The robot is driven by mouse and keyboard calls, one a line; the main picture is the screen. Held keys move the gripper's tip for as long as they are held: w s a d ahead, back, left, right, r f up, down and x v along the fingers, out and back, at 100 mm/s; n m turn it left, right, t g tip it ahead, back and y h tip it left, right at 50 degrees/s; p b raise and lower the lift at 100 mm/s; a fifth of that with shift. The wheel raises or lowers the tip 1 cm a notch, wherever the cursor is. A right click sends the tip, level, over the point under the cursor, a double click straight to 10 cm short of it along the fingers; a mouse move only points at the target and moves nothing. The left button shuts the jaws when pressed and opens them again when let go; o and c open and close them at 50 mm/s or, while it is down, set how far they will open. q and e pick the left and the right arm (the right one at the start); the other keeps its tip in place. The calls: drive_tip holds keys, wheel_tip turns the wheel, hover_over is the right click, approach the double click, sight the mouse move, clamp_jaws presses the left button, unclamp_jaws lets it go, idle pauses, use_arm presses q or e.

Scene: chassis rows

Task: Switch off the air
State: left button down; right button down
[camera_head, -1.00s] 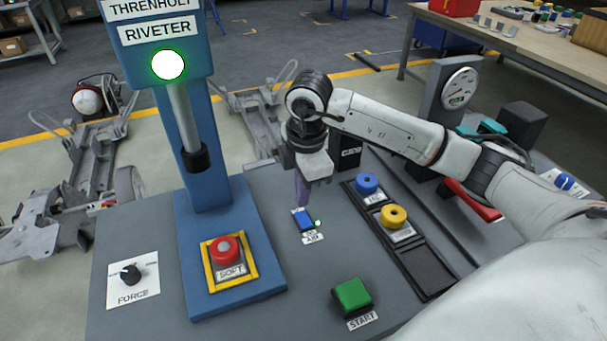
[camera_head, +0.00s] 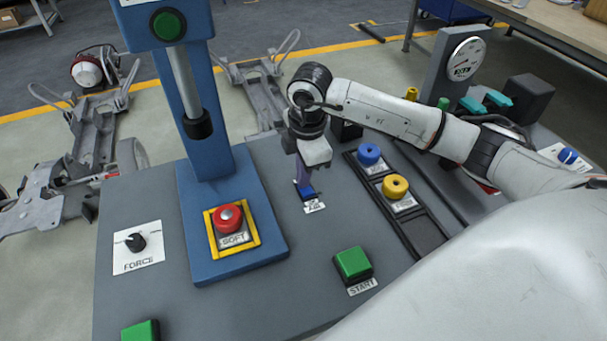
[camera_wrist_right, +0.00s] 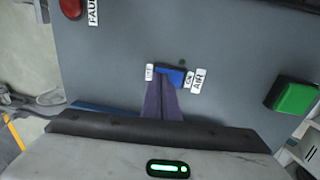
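The air switch is a small blue rocker (camera_head: 306,191) on the grey console, beside an AIR label (camera_head: 314,206). In the right wrist view the blue rocker (camera_wrist_right: 176,74) sits between two small white labels, with a dark indicator dot (camera_wrist_right: 182,62) beside it. My right gripper (camera_head: 302,184) points down at the rocker. Its purple fingers (camera_wrist_right: 163,80) are together, with nothing between them, and their tips cover part of the rocker, seemingly touching it. The rocker's exact tilt is hard to tell. The riveter's round lamp (camera_head: 167,25) is dark green and unlit. My left gripper is out of view.
A red SOFT button (camera_head: 228,217), a FORCE knob (camera_head: 136,242) and a green START button (camera_head: 353,263) are on the console. Blue (camera_head: 369,153) and yellow (camera_head: 396,186) round knobs stand right of the gripper. The blue riveter column (camera_head: 209,130) rises to its left.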

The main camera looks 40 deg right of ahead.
sight(306, 192)
drive_tip(key=shift+s+f, duration=0.15)
drive_tip(key=shift+s+a+p, duration=0.2)
drive_tip(key=shift+s+p, duration=0.2)
drive_tip(key=shift+s, duration=0.35)
drive_tip(key=shift+w, duration=0.1)
drive_tip(key=shift+r, duration=0.35)
drive_tip(key=r+p, duration=0.4)
drive_tip(key=shift+s+a+r, duration=0.1)
drive_tip(key=shift+s+r, duration=0.1)
wheel_tip(306, 192, up, 9)
drive_tip(key=s+b, duration=0.1)
drive_tip(key=shift+b, duration=0.4)
drive_tip(key=shift+s+a, duration=0.1)
